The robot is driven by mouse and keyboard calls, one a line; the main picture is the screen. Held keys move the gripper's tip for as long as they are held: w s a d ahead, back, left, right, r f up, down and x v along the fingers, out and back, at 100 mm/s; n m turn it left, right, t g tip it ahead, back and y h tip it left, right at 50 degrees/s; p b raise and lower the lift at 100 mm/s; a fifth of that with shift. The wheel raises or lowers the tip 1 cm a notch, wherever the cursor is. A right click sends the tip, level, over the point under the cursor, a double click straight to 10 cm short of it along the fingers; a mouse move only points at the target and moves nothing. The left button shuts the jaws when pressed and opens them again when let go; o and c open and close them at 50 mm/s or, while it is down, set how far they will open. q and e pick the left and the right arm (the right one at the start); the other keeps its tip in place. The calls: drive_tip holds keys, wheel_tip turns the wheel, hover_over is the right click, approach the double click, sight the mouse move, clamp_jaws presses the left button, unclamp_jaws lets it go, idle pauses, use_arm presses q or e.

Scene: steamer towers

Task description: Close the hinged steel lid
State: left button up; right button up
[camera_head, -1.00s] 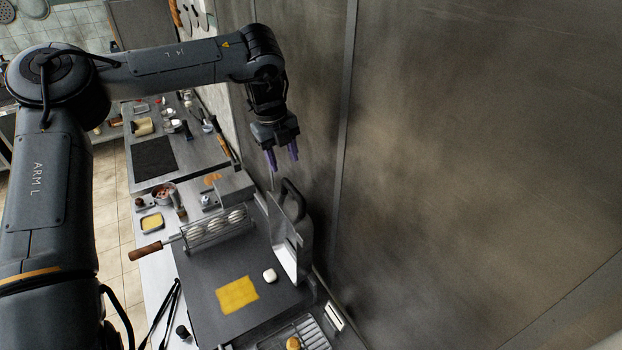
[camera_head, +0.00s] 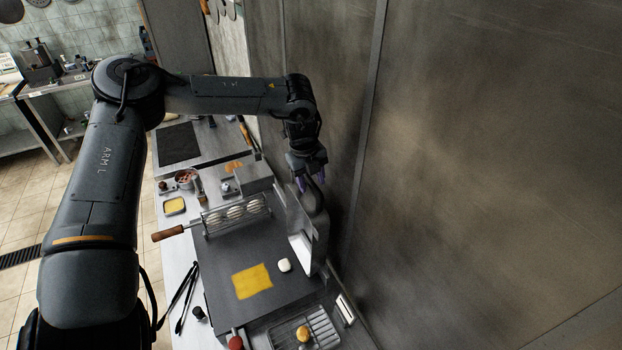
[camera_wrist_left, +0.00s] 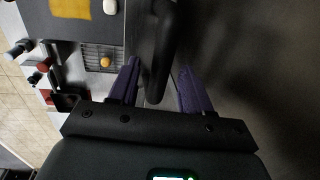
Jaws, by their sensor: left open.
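The hinged steel lid (camera_head: 302,236) stands raised at the wall-side edge of the dark griddle plate (camera_head: 222,285). Its black handle (camera_head: 317,202) is on the side facing the wall. My left gripper (camera_head: 315,182) is at the top of the handle, with purple fingers pointing down. In the left wrist view the dark handle (camera_wrist_left: 157,55) lies between the two spread fingers of the gripper (camera_wrist_left: 158,92). The fingers are open, and I cannot tell whether either touches the handle. My right gripper is in neither view.
On the plate lie a yellow sheet (camera_head: 252,281) and a white piece (camera_head: 284,265). A rack of white rolls (camera_head: 236,213) with a wooden handle stands at the far edge. A wire grate (camera_head: 320,325) holds an orange piece. The steel wall (camera_head: 480,150) rises close behind the lid.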

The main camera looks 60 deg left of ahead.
use_arm(q)
drive_tip(key=shift+f, duration=0.1)
clamp_jaws()
drive_tip(key=shift+a, duration=0.1)
idle(0.4)
